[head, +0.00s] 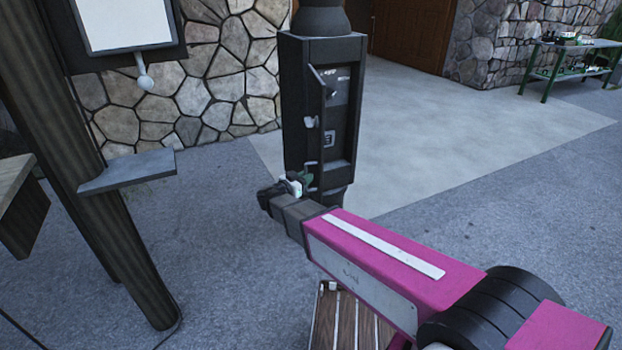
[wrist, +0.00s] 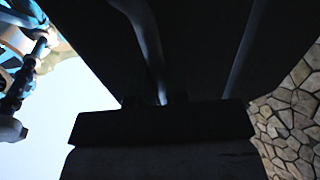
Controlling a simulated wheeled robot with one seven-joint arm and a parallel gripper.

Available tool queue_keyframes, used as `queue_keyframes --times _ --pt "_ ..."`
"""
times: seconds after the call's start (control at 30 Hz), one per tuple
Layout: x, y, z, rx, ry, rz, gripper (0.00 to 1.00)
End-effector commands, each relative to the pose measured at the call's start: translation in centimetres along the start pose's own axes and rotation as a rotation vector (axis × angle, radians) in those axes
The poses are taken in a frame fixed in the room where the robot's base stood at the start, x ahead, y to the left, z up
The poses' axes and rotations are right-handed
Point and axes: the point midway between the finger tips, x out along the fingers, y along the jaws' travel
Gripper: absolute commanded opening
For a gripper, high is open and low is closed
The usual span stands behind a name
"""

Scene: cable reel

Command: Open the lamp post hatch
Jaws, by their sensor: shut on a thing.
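The lamp post (head: 296,120) is a dark square column in the middle of the head view. Its hatch (head: 316,140) is a narrow dark door, seen nearly edge-on and standing ajar. Labels and fittings show in the recess (head: 340,110) to its right. A pale handle (head: 312,164) is low on the hatch. My gripper (head: 297,183) is at this handle and shut on it, though its fingertips are partly hidden. In the wrist view my gripper (wrist: 160,122) is a dark shape against a dark surface, and the grip itself is unclear.
A dark wooden post (head: 105,200) with a small grey shelf (head: 130,170) stands to the left. A slatted wooden piece (head: 345,320) lies below my arm. A stone wall (head: 225,80) is behind. Open paving (head: 470,150) lies right of the lamp post, with a green bench (head: 570,65) far off.

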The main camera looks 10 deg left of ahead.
Motion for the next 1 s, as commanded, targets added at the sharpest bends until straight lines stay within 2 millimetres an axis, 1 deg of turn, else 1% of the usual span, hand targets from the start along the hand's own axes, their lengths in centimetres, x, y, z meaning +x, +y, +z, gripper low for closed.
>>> queue_keyframes --times 0.03,0.47,0.5,0.53,0.57,0.83,0.93,1.0 --pt "0.1 -0.8 0.0 -0.005 0.003 -0.007 0.0" --pt "0.1 -0.7 0.0 -0.005 0.004 0.003 0.0" --pt "0.1 -0.7 0.0 -0.004 0.003 0.003 0.28" --pt "0.1 -0.7 0.0 -0.004 0.002 0.003 0.37" --pt "0.1 -0.7 0.0 -0.003 0.002 0.004 0.39" --pt "-0.1 -0.4 0.0 -0.001 0.001 0.007 0.39" --pt "-0.7 -0.3 0.0 -0.001 0.001 0.007 0.39" --pt "-1.5 -0.3 0.0 -0.001 0.001 0.006 0.39"
